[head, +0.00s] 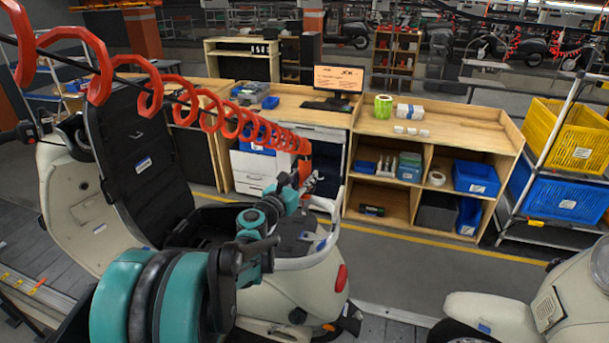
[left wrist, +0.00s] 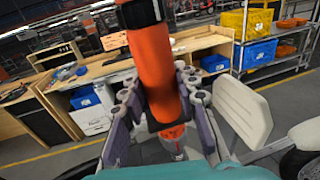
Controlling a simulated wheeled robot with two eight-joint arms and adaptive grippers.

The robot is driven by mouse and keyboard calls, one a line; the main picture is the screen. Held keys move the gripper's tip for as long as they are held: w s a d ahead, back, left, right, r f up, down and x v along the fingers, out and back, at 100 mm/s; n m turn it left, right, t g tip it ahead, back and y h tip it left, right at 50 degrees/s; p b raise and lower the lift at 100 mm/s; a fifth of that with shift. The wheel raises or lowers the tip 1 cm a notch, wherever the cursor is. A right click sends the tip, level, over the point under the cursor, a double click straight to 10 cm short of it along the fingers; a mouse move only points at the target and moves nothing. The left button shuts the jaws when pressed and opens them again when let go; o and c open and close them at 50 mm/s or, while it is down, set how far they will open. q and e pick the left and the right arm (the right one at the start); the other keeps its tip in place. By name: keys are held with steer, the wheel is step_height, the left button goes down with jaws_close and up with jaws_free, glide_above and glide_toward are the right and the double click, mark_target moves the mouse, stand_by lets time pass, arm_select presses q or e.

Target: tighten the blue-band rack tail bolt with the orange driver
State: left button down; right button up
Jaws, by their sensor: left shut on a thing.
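The orange driver (head: 305,152) hangs upright at the end of a red coiled hose above the scooter's tail. My left gripper (head: 303,188) is shut on it. In the left wrist view the driver (left wrist: 153,70) stands between the purple-grey fingers of my left gripper (left wrist: 160,103); its lower end points down. The pale rear rack (head: 322,250) curves around the tail of the cream scooter, below and beside the gripper. A small blue mark (head: 321,243) shows on the rack. I cannot make out the tail bolt. My right gripper is not in view.
The red coiled hose (head: 150,90) crosses the upper left. Wooden benches (head: 440,135) and a rack with a yellow crate (head: 570,138) stand behind. Another scooter (head: 500,310) is at lower right, with clear floor between.

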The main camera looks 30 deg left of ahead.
mark_target(302, 203)
arm_select(q)
steer(key=f+b, duration=0.1)
steer(key=f, duration=0.2)
steer(key=shift+w+d+f+b, duration=0.1)
steer(key=shift+w+d+b, duration=0.1)
steer(key=shift+w+b, duration=0.2)
steer(key=shift+s+a+f+b, duration=0.15)
steer(key=shift+s+f+b, duration=0.15)
steer(key=shift+f+b, duration=0.35)
steer(key=shift+w+f+b, duration=0.2)
steer(key=shift+f+b, duration=0.65)
steer(key=shift+f, duration=0.4)
steer(key=shift+s+f, duration=0.15)
steer(key=shift+f+b, duration=0.85)
steer(key=shift+b, duration=0.3)
steer(key=shift+f, duration=0.1)
steer(key=shift+f+b, duration=0.1)
steer(key=shift+b, duration=0.25)
steer(key=shift+s, duration=0.1)
steer(key=shift+w, duration=0.2)
stand_by(0.9)
